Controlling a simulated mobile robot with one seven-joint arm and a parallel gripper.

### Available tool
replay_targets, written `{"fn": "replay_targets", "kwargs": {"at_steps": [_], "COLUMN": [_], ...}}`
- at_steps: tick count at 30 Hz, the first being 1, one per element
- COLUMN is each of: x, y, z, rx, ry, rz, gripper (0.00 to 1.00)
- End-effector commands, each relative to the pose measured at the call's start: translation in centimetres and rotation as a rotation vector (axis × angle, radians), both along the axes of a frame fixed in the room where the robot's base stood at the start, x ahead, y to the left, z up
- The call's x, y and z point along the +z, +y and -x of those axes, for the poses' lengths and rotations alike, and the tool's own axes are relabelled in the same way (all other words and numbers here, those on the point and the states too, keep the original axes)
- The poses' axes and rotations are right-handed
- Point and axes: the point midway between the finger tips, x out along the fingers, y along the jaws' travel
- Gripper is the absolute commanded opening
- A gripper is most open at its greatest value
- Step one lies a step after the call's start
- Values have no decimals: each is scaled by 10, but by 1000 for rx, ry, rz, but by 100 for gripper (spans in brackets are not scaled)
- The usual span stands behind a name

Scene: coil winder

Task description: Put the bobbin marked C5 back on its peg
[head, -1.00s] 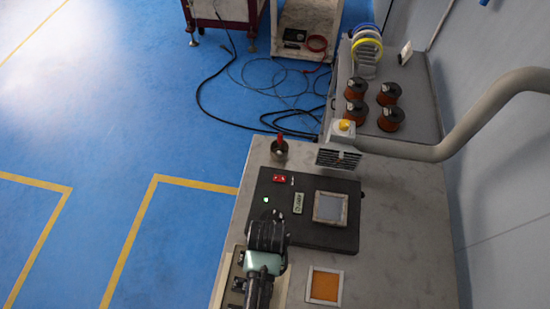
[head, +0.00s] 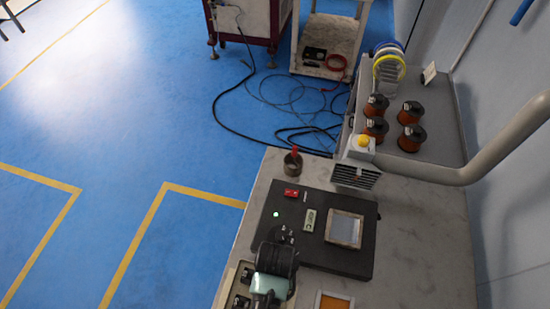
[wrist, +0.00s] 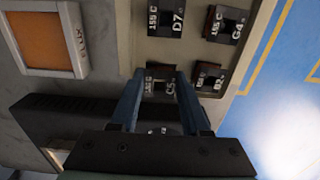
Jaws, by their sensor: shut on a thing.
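My gripper (wrist: 157,78) points down over the left part of the bench. In the wrist view, its two fingers are shut on the dark bobbin marked C5 (wrist: 171,88). A pale board (wrist: 188,53) lies below and beyond it. Dark bobbins marked D7 (wrist: 165,21) and G4 (wrist: 228,24) are on the board, with another bobbin (wrist: 208,80) just right of the right finger. The peg for C5 is hidden, and I cannot tell whether C5 is on it. In the head view, my gripper (head: 276,259) hides C5 and covers part of the board (head: 226,287).
An orange square in a pale frame (head: 335,302) is to the right. A dark cup (head: 292,163), a grey arm-like pipe (head: 470,165) and copper spools (head: 411,138) are farther back.

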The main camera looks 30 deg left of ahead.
Motion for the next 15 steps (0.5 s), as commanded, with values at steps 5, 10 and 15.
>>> {"fn": "replay_targets", "kwargs": {"at_steps": [5,10,15], "x": [-3,-8,-13], "y": [0,0,0], "z": [0,0,0], "rx": [0,0,0], "ry": [0,-1,0], "rz": [0,0,0], "gripper": [0,0,0]}}
